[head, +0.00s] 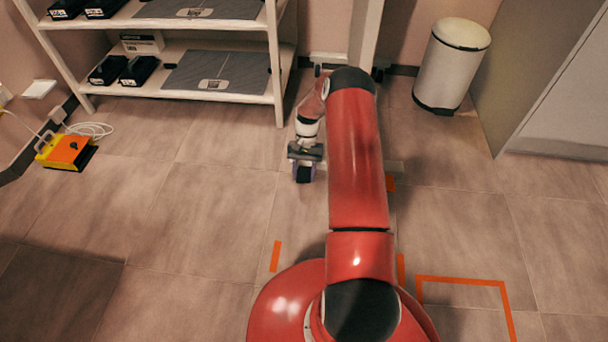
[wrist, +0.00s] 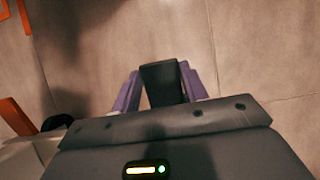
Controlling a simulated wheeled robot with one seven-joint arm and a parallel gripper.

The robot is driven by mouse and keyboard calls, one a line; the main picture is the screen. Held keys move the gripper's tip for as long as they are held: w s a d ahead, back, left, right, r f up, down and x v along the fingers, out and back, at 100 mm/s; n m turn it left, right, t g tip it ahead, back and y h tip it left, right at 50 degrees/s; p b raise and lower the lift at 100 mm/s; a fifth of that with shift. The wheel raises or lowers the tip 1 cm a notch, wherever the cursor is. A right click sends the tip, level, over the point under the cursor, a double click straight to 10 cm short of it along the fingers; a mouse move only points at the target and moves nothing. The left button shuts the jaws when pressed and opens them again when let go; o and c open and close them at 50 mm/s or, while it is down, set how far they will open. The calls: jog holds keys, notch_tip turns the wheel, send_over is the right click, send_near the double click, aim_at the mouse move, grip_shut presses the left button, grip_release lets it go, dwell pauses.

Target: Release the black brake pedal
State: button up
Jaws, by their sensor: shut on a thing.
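The black brake pedal (wrist: 162,80) shows in the wrist view as a dark block between the two purple fingers of my gripper (wrist: 163,88). A finger lies close along each side of it, and my gripper is shut on it. In the head view my gripper (head: 304,174) is low over the floor, left of my red arm, with the dark pedal at the fingertips. The pedal's mount is hidden by my gripper and arm, so I cannot tell whether it is pressed or raised.
A white shelf (head: 220,93) with black items stands behind left. A yellow and orange foot switch (head: 70,152) is far left, a white bin (head: 451,65) back right.

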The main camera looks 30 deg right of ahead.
aim_at(305, 169)
dwell(0.5)
jog(key=o, duration=1.4)
jog(key=shift+w+r, duration=0.1)
jog(key=shift+r, duration=0.05)
jog(key=v, duration=0.7)
jog(key=shift+w+d+r+p, duration=0.15)
jog(key=shift+w+r+p, duration=0.1)
jog(key=shift+p, duration=0.1)
jog(key=shift+f, duration=0.1)
